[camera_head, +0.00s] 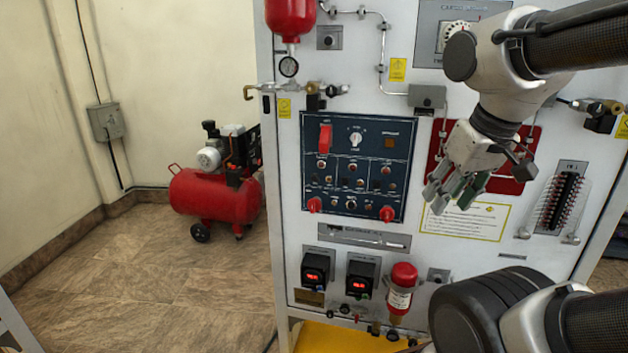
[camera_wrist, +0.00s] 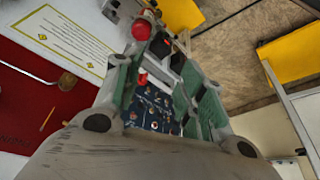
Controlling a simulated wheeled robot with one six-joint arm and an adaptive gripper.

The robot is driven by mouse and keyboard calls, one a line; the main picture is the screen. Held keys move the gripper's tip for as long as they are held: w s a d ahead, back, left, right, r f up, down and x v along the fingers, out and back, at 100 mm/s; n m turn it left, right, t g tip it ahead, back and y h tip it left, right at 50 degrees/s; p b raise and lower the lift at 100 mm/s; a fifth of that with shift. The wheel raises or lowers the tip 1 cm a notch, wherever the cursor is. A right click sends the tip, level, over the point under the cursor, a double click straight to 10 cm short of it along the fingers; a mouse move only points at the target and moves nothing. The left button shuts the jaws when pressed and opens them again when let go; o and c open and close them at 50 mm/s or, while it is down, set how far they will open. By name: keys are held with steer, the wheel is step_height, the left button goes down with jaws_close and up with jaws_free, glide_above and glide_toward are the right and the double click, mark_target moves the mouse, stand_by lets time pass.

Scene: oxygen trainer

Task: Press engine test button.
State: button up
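A dark blue control panel (camera_head: 343,178) with knobs, small switches and red covers is on the upright white trainer board (camera_head: 290,225). Its labels are too small to read, so I cannot tell which control is the engine test button. My gripper (camera_head: 449,201) is in front of the board, to the right of the blue panel, with its fingers pointing down and left. In the wrist view its two fingers with green pads stand apart with nothing held between them. The blue panel (camera_wrist: 152,105) shows through the gap. My gripper appears clear of the panel.
A red plate (camera_head: 436,150) and a yellow-edged notice (camera_head: 466,221) are behind and below my gripper. Below the panel are two red-lit displays (camera_head: 316,268) and a red cylinder (camera_head: 401,286). A red compressor (camera_head: 215,195) stands on the floor at left. Floor in front of it is clear.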

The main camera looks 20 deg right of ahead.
steer(key=shift+c, duration=0.5)
jaws_close()
stand_by(0.8)
